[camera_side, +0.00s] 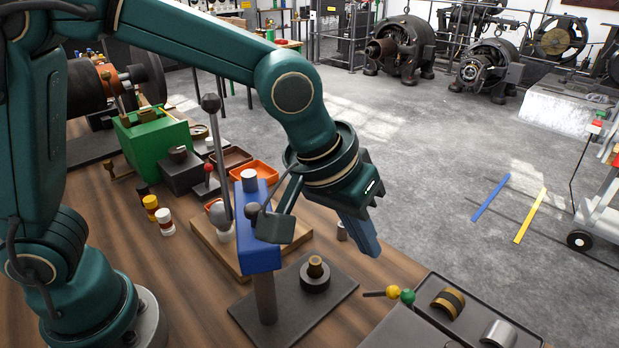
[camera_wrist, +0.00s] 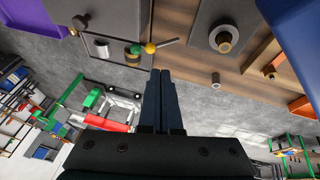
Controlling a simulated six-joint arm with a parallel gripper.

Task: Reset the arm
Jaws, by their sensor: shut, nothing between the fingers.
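My gripper (camera_side: 371,243) is in the air above the right edge of the wooden table (camera_side: 190,285), just right of a blue stand with a lever. Its blue-grey fingers point down and to the right. In the wrist view my gripper (camera_wrist: 160,74) shows both fingers side by side and touching, with nothing between them. The fingers look clear of every object around them.
A dark tray (camera_side: 478,318) holds curved metal pieces at the lower right. A green box (camera_side: 152,140) and orange tray (camera_side: 262,172) are farther back. Open floor lies to the right.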

